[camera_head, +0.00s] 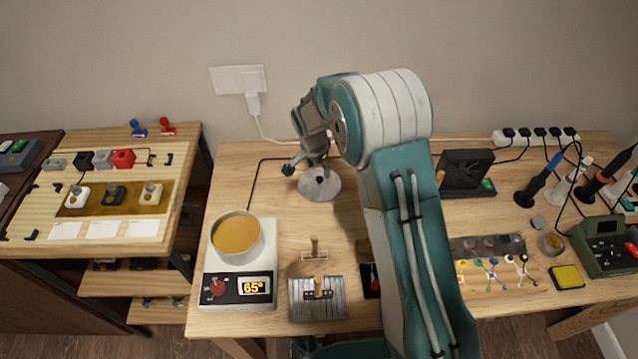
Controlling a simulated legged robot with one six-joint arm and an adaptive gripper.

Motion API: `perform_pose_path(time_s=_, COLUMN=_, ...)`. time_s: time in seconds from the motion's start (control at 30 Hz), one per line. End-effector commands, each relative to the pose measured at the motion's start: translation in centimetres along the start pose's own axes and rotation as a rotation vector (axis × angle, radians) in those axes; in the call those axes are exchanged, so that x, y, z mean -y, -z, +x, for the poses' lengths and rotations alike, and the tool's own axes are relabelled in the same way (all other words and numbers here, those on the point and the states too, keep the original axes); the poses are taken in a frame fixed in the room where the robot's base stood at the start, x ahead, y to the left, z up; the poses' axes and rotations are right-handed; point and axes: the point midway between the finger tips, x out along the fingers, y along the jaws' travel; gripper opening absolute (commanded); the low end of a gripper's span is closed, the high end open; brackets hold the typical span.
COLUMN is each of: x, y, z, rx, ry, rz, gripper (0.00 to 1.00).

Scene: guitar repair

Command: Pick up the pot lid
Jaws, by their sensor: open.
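The pot lid (320,188) is a round silver-grey disc with a small dark knob. It lies flat on the wooden workbench (262,186), near the wall. My gripper (306,163) is above and slightly behind the lid, with its fingers pointing down and spread. It is open and holds nothing. The lid's upper edge is partly covered by the gripper, and I cannot tell the exact gap between them. The open pot (237,236), holding amber liquid, stands on a white heating plate (254,262) to the lower left.
My arm crosses the middle of the bench and hides part of it. A wooden block with a peg (314,254) and a ribbed metal plate (318,298) lie in front of the lid. A black fan unit (467,172) stands to the right. A cable (256,185) runs left of the lid.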

Motion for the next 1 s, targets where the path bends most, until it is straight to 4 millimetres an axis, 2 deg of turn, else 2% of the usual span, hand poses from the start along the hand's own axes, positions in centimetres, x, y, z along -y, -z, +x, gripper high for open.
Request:
perform_pose_path(time_s=0.27, x=-0.1, y=-0.5, z=4.2, rx=0.001, ry=-0.004, rz=0.000, gripper=0.70)
perform_pose_path(time_s=0.5, x=-0.1, y=-0.5, z=4.6, rx=0.000, ry=-0.002, rz=0.000, gripper=0.70)
perform_pose_path(time_s=0.53, x=-0.1, y=-0.5, z=4.6, rx=0.000, ry=-0.002, rz=0.000, gripper=0.66)
perform_pose_path(time_s=0.57, x=-0.1, y=-0.5, z=4.6, rx=0.000, ry=-0.002, rz=0.000, gripper=0.52)
perform_pose_path(time_s=0.6, x=-0.1, y=-0.5, z=4.6, rx=0.000, ry=-0.001, rz=0.000, gripper=0.35)
perform_pose_path(time_s=0.67, x=-0.1, y=-0.5, z=4.6, rx=0.000, ry=-0.002, rz=0.000, gripper=0.08)
perform_pose_path(time_s=0.7, x=-0.1, y=-0.5, z=4.6, rx=0.000, ry=-0.002, rz=0.000, gripper=0.00)
perform_pose_path(time_s=1.0, x=-0.1, y=-0.5, z=4.8, rx=0.002, ry=-0.005, rz=-0.001, gripper=0.00)
